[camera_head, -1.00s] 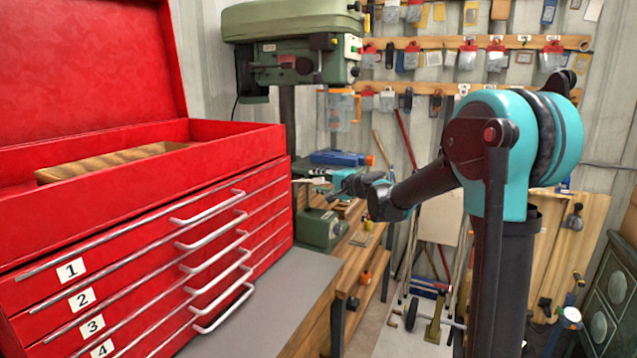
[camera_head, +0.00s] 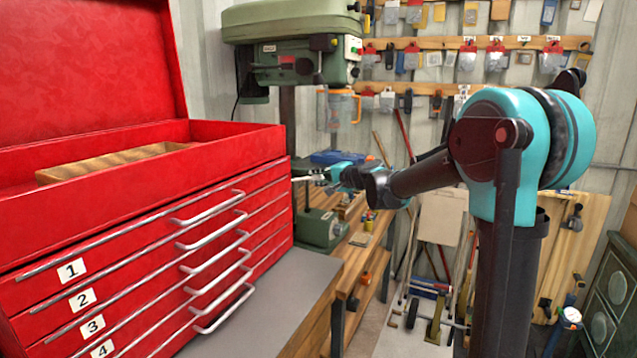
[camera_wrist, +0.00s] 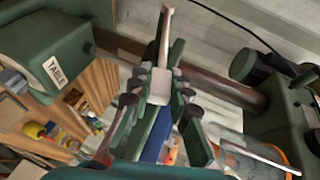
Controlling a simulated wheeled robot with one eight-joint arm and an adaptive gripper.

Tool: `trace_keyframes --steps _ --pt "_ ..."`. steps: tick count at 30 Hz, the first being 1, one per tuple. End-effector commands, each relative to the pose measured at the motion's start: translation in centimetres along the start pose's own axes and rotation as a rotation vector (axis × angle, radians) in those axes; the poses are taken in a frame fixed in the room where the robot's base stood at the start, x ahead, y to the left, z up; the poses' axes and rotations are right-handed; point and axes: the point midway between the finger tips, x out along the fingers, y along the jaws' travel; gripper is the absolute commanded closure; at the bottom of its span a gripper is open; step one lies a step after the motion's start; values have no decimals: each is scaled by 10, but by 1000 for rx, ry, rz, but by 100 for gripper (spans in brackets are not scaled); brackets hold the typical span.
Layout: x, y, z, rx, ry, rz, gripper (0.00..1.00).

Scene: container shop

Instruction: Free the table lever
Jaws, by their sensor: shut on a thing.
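A pale metal lever (camera_wrist: 164,38) runs up the middle of the wrist view, with its lower end between the finger pads of my gripper (camera_wrist: 160,92). My gripper is shut on it. In the head view my gripper (camera_head: 338,175) is beside the drill press (camera_head: 295,45), below its green head, and the pale lever (camera_head: 306,178) points left from its fingers. A green block with a TABLE label (camera_wrist: 57,70) is at the left in the wrist view, apart from the fingers. The lever's mount cannot be made out.
A red tool chest (camera_head: 150,230) with numbered drawers stands close on the left. A wooden workbench (camera_head: 350,255) lies below my gripper. A clear jar with an orange rim (camera_wrist: 255,155) is close at lower right in the wrist view. Tools hang on the back wall.

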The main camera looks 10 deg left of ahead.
Motion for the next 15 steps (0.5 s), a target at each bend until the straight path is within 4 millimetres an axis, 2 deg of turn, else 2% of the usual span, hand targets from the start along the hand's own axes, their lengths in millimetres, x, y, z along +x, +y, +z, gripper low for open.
trace_keyframes --steps 6,15 --pt "2 -24 2 -47 -2 109 100" --pt "2 -36 2 -70 1 168 100"
